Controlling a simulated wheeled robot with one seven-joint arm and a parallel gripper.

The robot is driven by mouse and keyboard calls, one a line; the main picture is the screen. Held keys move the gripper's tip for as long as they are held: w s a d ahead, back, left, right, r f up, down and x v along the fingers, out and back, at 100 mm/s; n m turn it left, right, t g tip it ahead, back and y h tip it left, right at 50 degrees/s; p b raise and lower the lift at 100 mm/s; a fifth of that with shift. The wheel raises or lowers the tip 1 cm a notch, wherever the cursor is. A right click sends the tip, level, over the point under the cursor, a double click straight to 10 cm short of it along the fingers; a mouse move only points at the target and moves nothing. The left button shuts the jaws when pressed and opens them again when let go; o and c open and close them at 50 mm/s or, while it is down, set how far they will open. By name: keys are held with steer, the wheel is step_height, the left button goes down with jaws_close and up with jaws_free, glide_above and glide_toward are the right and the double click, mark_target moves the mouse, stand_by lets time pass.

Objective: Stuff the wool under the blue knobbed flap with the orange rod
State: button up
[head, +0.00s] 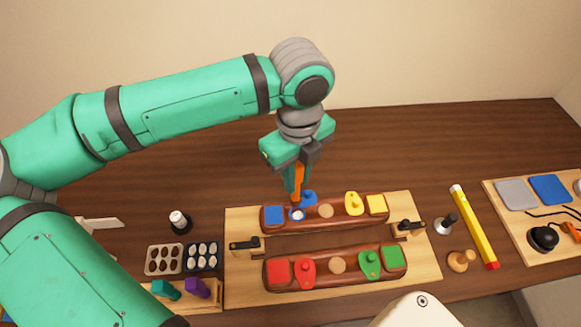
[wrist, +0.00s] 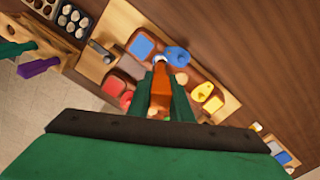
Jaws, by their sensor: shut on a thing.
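My gripper (head: 295,190) is shut on the orange rod (head: 298,184) and holds it upright over the left end of the rear brown bar. The orange rod also shows in the wrist view (wrist: 160,90), between the fingers. The blue knobbed flap (head: 309,198) is turned toward the back, beside a round opening. White wool (head: 297,215) shows in that opening, just under the rod's tip; it is partly hidden in the wrist view (wrist: 159,60). I cannot tell whether the rod touches the wool. The blue flap also shows in the wrist view (wrist: 177,56).
The rear bar carries a blue square (head: 273,215) and a yellow flap (head: 353,204). The front bar has red (head: 304,272) and green (head: 370,264) flaps. Black-handled clamps (head: 245,244) flank the bars. A tray of white balls (head: 202,256) stands left; a yellow stick (head: 474,226) lies right.

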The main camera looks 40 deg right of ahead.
mark_target(298, 198)
steer(key=shift+f, duration=0.4)
steer(key=shift+s+d+f, duration=0.1)
steer(key=shift+s+f, duration=0.1)
steer(key=shift+f, duration=0.35)
steer(key=shift+s+d+f, duration=0.1)
steer(key=shift+s+f, duration=0.1)
steer(key=shift+f, duration=0.35)
steer(key=shift+w+a+f, duration=0.1)
steer(key=shift+a+f, duration=0.05)
steer(key=shift+f, duration=0.65)
steer(key=shift+f, duration=1.8)
stand_by(0.3)
steer(key=shift+r, duration=4)
steer(key=shift+w, duration=0.1)
